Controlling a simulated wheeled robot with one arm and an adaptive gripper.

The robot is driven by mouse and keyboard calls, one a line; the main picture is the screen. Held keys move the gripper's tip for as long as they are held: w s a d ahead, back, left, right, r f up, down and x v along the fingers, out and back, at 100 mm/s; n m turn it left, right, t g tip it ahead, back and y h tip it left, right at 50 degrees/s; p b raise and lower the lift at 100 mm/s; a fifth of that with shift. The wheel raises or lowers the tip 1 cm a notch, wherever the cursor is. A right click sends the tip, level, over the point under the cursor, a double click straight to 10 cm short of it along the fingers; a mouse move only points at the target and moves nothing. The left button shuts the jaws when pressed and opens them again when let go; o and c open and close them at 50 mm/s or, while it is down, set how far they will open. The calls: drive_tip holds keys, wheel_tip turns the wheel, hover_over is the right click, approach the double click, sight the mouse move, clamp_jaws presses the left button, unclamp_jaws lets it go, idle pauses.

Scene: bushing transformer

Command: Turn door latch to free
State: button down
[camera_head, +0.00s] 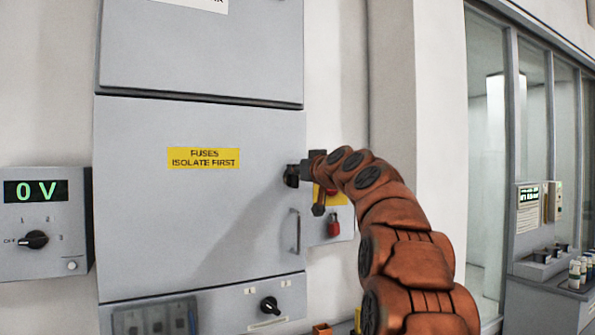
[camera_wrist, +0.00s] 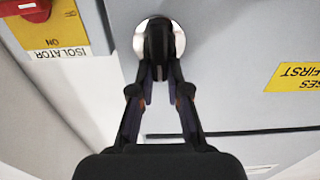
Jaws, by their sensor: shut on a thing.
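The door latch (camera_wrist: 158,38) is a black piece on a round pale plate at the top middle of the wrist view. In the head view the dark latch (camera_head: 291,176) sits at the right edge of the grey door (camera_head: 190,230), which looks closed. My gripper (camera_wrist: 160,62) has its two fingers closed together on the latch. In the head view my gripper (camera_head: 303,170) reaches the latch from the right, and my wrist hides part of it. The fingertips cover much of the latch, so its exact angle cannot be told.
A yellow "FUSES ISOLATE FIRST" label (camera_head: 203,158) is on the door. A vertical door handle (camera_head: 295,231) is below the latch. The isolator's yellow label (camera_wrist: 52,28) and red part (camera_wrist: 22,7) are close beside my gripper. A meter (camera_head: 36,191) at left reads 0 V.

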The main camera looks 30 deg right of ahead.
drive_tip(key=shift+w+f+m, duration=0.1)
drive_tip(key=shift+f+m, duration=0.05)
drive_tip(key=shift+m, duration=0.15)
drive_tip(key=m+p, duration=0.3)
drive_tip(key=m, duration=0.2)
drive_tip(key=d+f+m+p, duration=0.1)
drive_tip(key=m+p, duration=0.3)
drive_tip(key=m, duration=0.2)
drive_tip(key=d+f+m+p, duration=0.1)
drive_tip(key=m+p, duration=0.3)
drive_tip(key=m, duration=0.2)
drive_tip(key=shift+f+m, duration=0.1)
drive_tip(key=shift+m, duration=0.2)
idle(0.4)
drive_tip(key=c, duration=1.1)
unclamp_jaws()
drive_tip(key=shift+a, duration=0.1)
drive_tip(key=shift+c, duration=0.2)
drive_tip(key=shift+s, duration=0.2)
